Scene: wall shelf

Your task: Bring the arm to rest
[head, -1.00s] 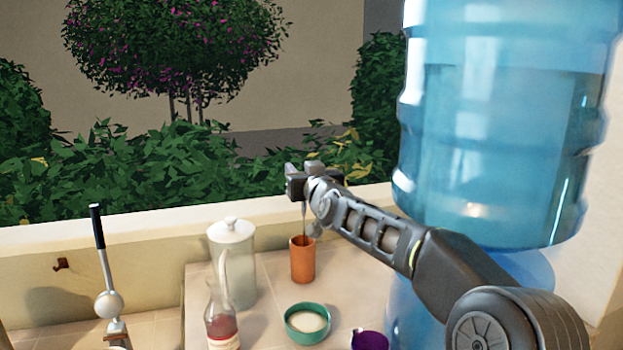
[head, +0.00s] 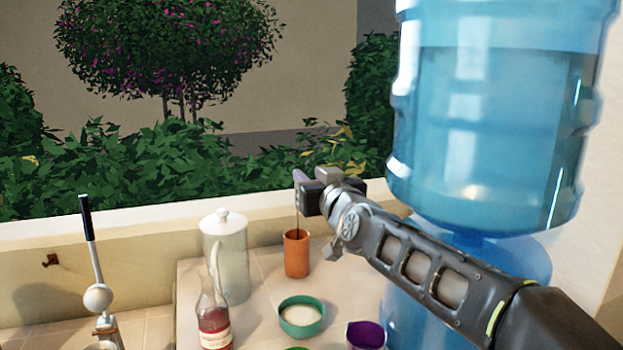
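My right arm comes in from the lower right, in front of the blue water bottle. My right gripper (head: 313,179) is raised above and a little behind the orange cup (head: 296,262). A small gap shows between its two fingers, and I see nothing held in it. A thin dark stick (head: 297,225) stands up from the orange cup, just under the gripper; I cannot tell whether they touch. My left gripper is out of view.
A large blue water bottle (head: 490,130) stands close on the right. A white-lidded jug (head: 225,255), a bottle of red liquid (head: 214,318), a green bowl (head: 301,318) and a purple cup (head: 366,335) stand on the tiled counter. A black-handled lever (head: 92,245) is at left.

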